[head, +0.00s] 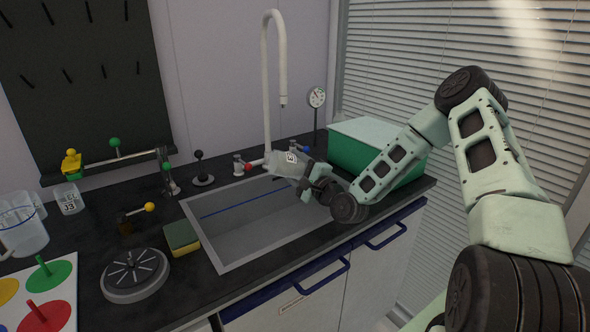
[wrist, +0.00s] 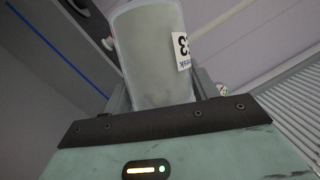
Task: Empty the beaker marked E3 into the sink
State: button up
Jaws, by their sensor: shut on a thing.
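The beaker (head: 285,164) is tilted, nearly lying on its side, above the far right part of the sink. A white label with dark marks is on it; in the wrist view the beaker (wrist: 150,50) shows a label that ends in 3, partly cut off by the angle. My gripper (head: 304,176) is shut on the beaker, its fingers at the beaker's right end. The beaker looks greyish and cloudy; I cannot tell how much is in it. The sink (head: 240,232) is a grey rectangular basin with a blue line along its inner wall. I see no stream falling.
A white curved faucet (head: 267,80) rises behind the beaker, with red and blue taps close by. A green box (head: 372,150) stands right of the sink. A sponge (head: 182,238) lies at its left edge. Another beaker, marked J3 (head: 69,199), stands further left.

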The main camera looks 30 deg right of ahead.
aim_at(294, 156)
jog(key=shift+r+p, duration=1)
jog(key=shift+r, duration=0.65)
jog(key=shift+a+r+n+g+p, duration=0.1)
jog(key=shift+r+n+g+p, duration=0.35)
jog(key=shift+n+p, duration=0.6)
jog(key=n, duration=0.1)
jog(key=n+g+p, duration=0.1)
jog(key=n, duration=0.1)
jog(key=shift+r, duration=0.25)
jog(key=n, duration=0.1)
jog(key=n+g+p, duration=0.1)
jog(key=n, duration=0.1)
jog(key=shift+r+n+h+p, duration=0.25)
jog(key=shift+h+p, duration=0.1)
jog(key=shift+h, duration=0.05)
jog(key=n+g, duration=0.1)
jog(key=n, duration=0.1)
jog(key=n+g+h, duration=0.1)
jog(key=n, duration=0.1)
jog(key=shift+a+r+h, duration=0.1)
jog(key=shift+h, duration=0.2)
jog(key=n, duration=0.1)
jog(key=n+h, duration=0.1)
jog(key=n+g+h+b, duration=0.1)
jog(key=shift+r+n, duration=0.25)
jog(key=shift+n, duration=0.05)
jog(key=shift+d+r+n+g+h, duration=0.15)
jog(key=shift+d+n+g+h, duration=0.1)
jog(key=shift+n+h, duration=0.5)
jog(key=shift+s+a, duration=0.1)
